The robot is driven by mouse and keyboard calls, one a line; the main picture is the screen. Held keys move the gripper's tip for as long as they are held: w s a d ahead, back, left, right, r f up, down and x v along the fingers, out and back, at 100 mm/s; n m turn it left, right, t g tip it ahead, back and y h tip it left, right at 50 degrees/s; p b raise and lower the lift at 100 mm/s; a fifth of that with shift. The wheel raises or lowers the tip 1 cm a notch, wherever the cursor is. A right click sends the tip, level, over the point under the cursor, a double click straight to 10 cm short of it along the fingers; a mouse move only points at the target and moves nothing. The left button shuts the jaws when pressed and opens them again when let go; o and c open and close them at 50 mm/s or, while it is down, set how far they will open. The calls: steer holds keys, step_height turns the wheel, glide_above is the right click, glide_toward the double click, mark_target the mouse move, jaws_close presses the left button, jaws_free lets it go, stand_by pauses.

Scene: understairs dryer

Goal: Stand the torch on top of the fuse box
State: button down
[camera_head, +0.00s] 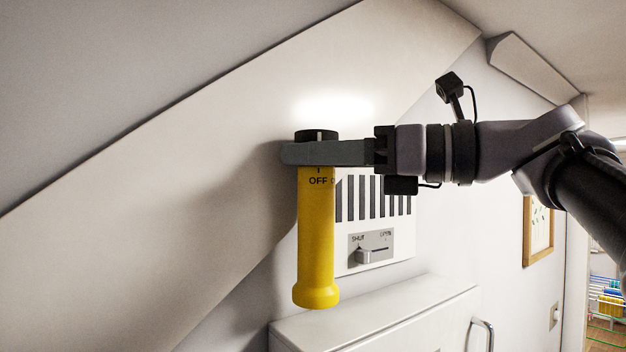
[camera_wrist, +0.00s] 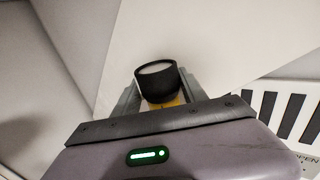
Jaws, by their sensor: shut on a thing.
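The torch (camera_head: 316,235) is yellow with a black top end and an "OFF" mark near it. It hangs upright, its flared yellow end down. My gripper (camera_head: 300,153) is shut on it just below the black end. In the wrist view the torch's black, round end (camera_wrist: 157,81) with a pale face sits between the two grey fingers. The fuse box (camera_head: 385,310) is the white box with a grey handle at the bottom of the head view. Its top lies lower than the torch; the torch's low end appears above and near its left back corner. I cannot tell the exact gap.
A white vent panel (camera_head: 372,222) with dark slats and a SHUT/OPEN slider (camera_head: 371,252) is on the wall behind the torch. The sloping stair underside (camera_head: 200,170) comes down on the left, close to the gripper. A framed picture (camera_head: 538,229) hangs at right.

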steer(key=f, duration=0.1)
steer(key=f+b, duration=0.1)
steer(key=f, duration=0.1)
steer(key=shift+s+d+f, duration=0.1)
steer(key=shift+d+f, duration=0.05)
steer(key=shift+d, duration=0.05)
steer(key=shift+a, duration=0.2)
steer(key=shift+f, duration=0.2)
steer(key=c, duration=1.1)
jaws_free()
steer(key=shift+d+f, duration=0.1)
steer(key=shift+o, duration=1)
steer(key=shift+r, duration=0.3)
steer(key=b, duration=0.2)
glide_toward(319, 184)
steer(key=shift+w+d+f, duration=0.15)
steer(key=shift+w+d, duration=0.5)
steer(key=shift+d, duration=0.25)
